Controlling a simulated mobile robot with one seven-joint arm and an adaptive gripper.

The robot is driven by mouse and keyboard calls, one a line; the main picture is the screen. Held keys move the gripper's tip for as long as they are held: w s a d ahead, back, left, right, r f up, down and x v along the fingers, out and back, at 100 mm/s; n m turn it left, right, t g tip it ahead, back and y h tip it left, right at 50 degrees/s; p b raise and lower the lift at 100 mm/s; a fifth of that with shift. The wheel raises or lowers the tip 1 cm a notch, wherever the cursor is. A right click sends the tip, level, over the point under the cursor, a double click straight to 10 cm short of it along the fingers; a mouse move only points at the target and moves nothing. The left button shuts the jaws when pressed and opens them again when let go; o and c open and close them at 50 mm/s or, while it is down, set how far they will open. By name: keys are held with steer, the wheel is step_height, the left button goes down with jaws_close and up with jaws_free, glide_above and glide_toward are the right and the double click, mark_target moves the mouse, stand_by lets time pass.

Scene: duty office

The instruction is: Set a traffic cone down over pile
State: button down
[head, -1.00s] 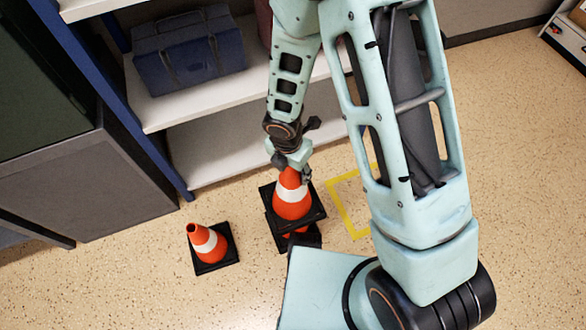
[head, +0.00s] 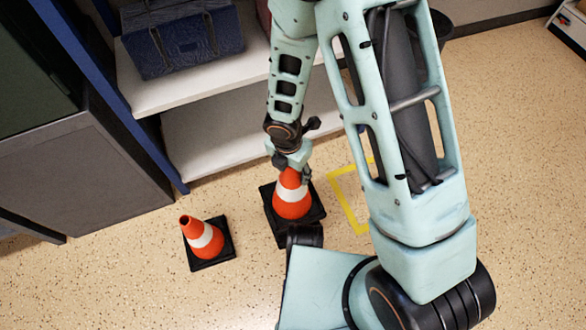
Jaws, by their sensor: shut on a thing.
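My gripper (head: 299,170) is shut on the top of an orange and white traffic cone (head: 291,202) with a black square base. The cone is upright. In this view I see no orange of another cone beneath its base, so the pile is hidden, and I cannot tell whether the held cone rests on it. A second orange and white cone (head: 204,240) stands alone on the floor to the left, on its own black base, apart from the held cone.
A yellow taped outline (head: 348,205) lies on the floor right of the held cone, partly behind my arm. A shelf unit (head: 215,135) with a blue bag (head: 185,42) stands behind. A grey cabinet (head: 85,185) is at left. Floor at lower left is clear.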

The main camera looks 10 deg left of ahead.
step_height(320, 180, down, 10)
steer(key=b, duration=0.1)
stand_by(1.0)
steer(key=shift+f, duration=0.15)
steer(key=c, duration=0.9)
jaws_free()
steer(key=r, duration=0.4)
steer(key=s+r, duration=0.1)
steer(key=r, duration=0.7)
steer(key=shift+s+a, duration=0.15)
steer(key=shift+a, duration=0.15)
